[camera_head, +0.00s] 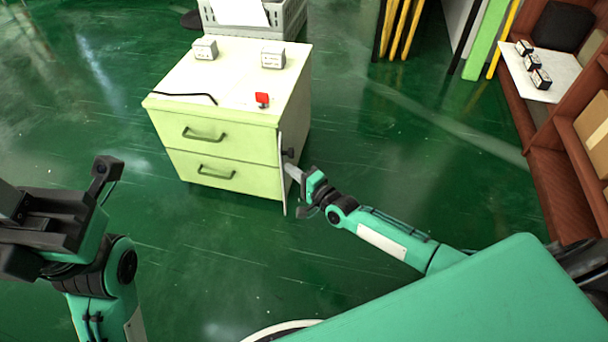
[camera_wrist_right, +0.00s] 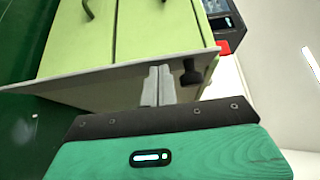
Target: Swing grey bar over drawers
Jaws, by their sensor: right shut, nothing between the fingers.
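The grey bar (camera_head: 282,172) is a thin flat strip at the right front edge of the pale green drawer cabinet (camera_head: 222,150). It appears nearly edge-on and sticks out forward, leaving both drawer fronts uncovered. In the right wrist view the bar (camera_wrist_right: 90,82) runs across the picture, with a dark knob (camera_wrist_right: 191,74) beside it. My right gripper (camera_head: 293,172) is shut and empty, its fingertips (camera_wrist_right: 158,72) close against the bar; I cannot tell whether they touch. My left gripper (camera_head: 60,205) is at the far left, away from the cabinet; its finger gap is unclear.
Two small white boxes (camera_head: 205,49), a red object (camera_head: 262,99) and a black cable (camera_head: 190,95) lie on the cabinet top. A grey crate (camera_head: 290,20) stands behind. A brown shelf (camera_head: 556,175) is at right. Green floor in front of the cabinet is clear.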

